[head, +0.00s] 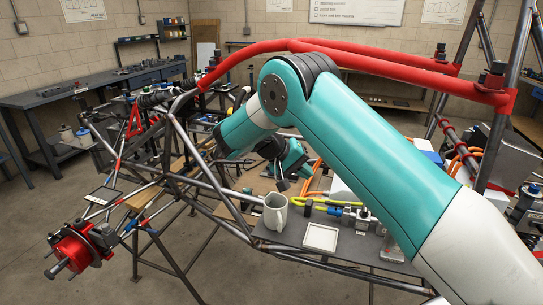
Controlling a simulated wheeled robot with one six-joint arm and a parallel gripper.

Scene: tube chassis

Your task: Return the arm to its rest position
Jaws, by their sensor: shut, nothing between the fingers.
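My teal and white arm reaches in from the lower right, over the tube chassis (215,205). It bends at an elbow high in the middle and folds down toward the wrist. My gripper (283,185) is small and dark in this view. It points down, looks shut and holds nothing that I can see. It is above and behind a light mug (275,212) that stands on a dark panel on the chassis. I cannot tell how high the gripper is above the surface behind it.
A red padded tube (385,65) crosses above and behind my arm. A white square tray (320,238) lies beside the mug. Yellow and orange hoses and blue fittings (348,217) crowd the panel. A red brake hub (75,250) juts out lower left. Open floor (60,200) lies left.

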